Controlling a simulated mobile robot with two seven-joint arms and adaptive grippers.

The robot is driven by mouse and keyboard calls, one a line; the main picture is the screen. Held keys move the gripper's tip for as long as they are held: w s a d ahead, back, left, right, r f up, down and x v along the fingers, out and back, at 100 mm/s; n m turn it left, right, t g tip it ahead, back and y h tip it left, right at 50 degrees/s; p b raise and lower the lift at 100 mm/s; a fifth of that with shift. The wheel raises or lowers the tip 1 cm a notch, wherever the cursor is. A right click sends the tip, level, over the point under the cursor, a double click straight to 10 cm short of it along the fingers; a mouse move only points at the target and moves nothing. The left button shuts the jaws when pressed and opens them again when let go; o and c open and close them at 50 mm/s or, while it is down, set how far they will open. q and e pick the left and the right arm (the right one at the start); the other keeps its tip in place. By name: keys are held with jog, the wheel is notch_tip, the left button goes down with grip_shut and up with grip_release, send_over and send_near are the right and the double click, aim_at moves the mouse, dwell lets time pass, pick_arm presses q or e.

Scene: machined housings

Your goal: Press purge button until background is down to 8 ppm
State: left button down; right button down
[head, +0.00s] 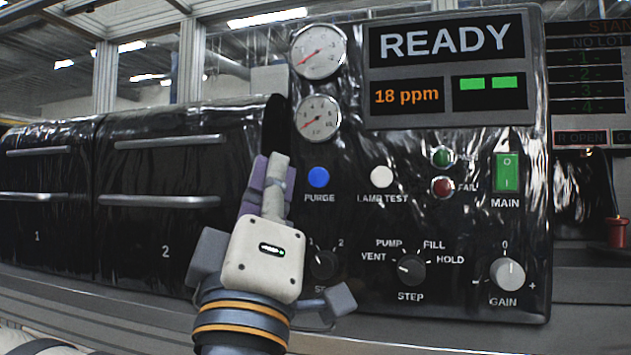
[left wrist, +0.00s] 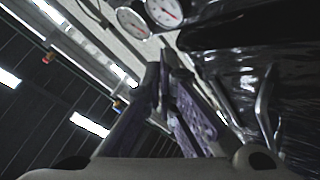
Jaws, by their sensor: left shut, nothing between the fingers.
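The blue purge button (head: 318,177) sits on the black control panel (head: 470,230), above the label PURGE. The orange readout (head: 407,96) shows 18 ppm, under a display (head: 446,41) that reads READY. My left gripper (head: 278,160) is shut and empty, pointing up, just left of the purge button in the picture. It does not cover the button, and I cannot tell its distance from the panel. In the left wrist view the shut fingers (left wrist: 163,65) point toward the two gauges; the button does not show there. My right gripper is not in view.
Two round gauges (head: 318,51) stand above the button. A white lamp test button (head: 381,177) is to its right, then green and red lamps and a green main switch (head: 507,173). Knobs (head: 411,268) line the lower panel. Dark drawers with bar handles (head: 160,201) stand left.

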aim_at(319, 177)
pick_arm(q)
jog(key=shift+s, duration=0.1)
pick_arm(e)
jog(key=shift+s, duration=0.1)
